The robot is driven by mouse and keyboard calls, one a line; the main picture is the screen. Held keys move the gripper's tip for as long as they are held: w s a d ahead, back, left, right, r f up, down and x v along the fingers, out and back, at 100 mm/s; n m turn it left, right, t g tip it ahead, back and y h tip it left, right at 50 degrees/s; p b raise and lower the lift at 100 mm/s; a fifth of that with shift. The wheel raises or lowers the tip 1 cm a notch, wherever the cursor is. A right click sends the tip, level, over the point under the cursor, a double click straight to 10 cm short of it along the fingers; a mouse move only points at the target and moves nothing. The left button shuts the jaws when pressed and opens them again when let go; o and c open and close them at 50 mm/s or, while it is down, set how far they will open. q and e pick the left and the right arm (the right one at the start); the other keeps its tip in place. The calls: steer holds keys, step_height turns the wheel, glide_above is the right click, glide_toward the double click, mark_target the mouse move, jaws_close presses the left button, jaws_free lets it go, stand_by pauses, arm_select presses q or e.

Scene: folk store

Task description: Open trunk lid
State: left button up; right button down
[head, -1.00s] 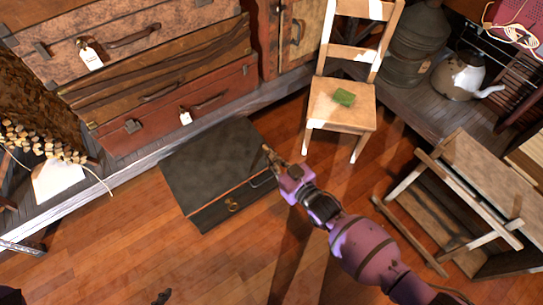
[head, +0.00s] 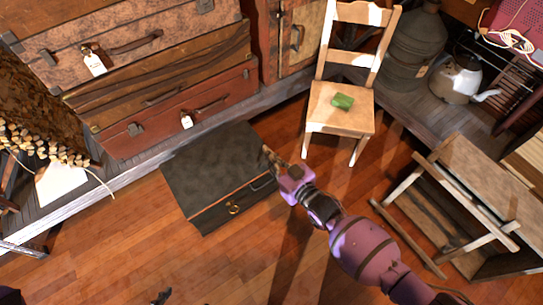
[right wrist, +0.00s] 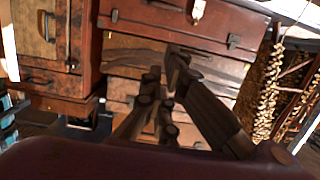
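A low, dark trunk (head: 222,170) rests on the wooden floor in the head view. Its flat dark lid is down, with a brown strip along the front edge. A brass ring (head: 234,208) and a dark handle (head: 263,183) are on its front. My right gripper (head: 267,153) is at the right edge of the trunk; I cannot tell whether it touches the lid. Its fingers (right wrist: 164,68) show close together in the right wrist view, with nothing clearly held. A small dark tip (head: 162,297) at the bottom edge may be my left gripper; the rest is out of frame.
Stacked suitcases (head: 150,75) stand on a low platform behind the trunk. A wooden chair (head: 350,122) with a green object (head: 343,101) is to the right. A wooden stand (head: 480,185) and kettle (head: 460,77) are farther right. Floor in front is clear.

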steer(key=f+p+v, duration=0.2)
steer(key=p+v, duration=0.1)
steer(key=v, duration=0.7)
steer(key=shift+s+d+p, duration=0.35)
steer(key=shift+s+d, duration=0.05)
steer(key=shift+s, duration=0.05)
stand_by(0.5)
